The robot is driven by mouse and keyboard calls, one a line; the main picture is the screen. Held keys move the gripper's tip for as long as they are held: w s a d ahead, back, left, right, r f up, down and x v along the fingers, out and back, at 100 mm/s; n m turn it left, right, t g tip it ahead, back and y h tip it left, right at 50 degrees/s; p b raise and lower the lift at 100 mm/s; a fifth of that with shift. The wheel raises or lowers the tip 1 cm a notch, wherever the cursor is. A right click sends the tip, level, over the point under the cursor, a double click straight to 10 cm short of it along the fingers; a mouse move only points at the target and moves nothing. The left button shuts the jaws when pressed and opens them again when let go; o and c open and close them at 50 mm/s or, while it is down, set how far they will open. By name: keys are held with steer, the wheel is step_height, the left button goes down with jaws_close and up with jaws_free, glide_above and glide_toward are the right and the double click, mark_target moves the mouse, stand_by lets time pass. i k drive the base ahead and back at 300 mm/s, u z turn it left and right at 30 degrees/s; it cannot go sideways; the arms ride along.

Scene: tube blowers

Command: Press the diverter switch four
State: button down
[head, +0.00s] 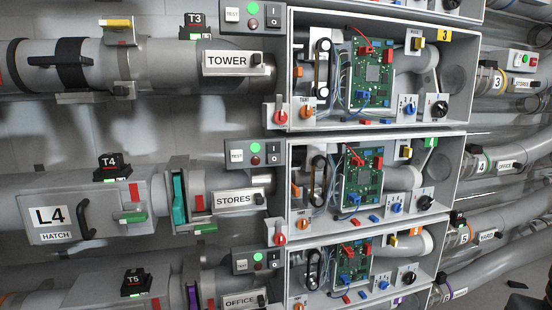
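Nothing in view is plainly labelled as diverter switch four, so I cannot tell which part it is. The middle row has a black unit marked T4 (111,166) on top of a grey tube section. In the same row are a STORES plate (236,201) with a small black knob (259,198), and a grey panel (255,154) with a TEST key, green and red lamps and a black I/O rocker. The middle open cabinet (458,150) holds a green circuit board (362,182), a blue knob (396,207) and a black knob (425,202). My gripper is not in view.
A similar cabinet (467,95) marked 3 sits above, beside the TOWER plate (234,61); another (436,262) sits below. Red lever switches (280,117) stick out at the cabinets' left edges. The L4 hatch (85,210) has a dark handle. Large tubes fill both sides.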

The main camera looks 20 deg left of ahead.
mark_target(274, 150)
steer(key=u, duration=1.6)
steer(key=k, duration=1.5)
steer(key=z, duration=0.95)
steer(key=i, duration=1.65)
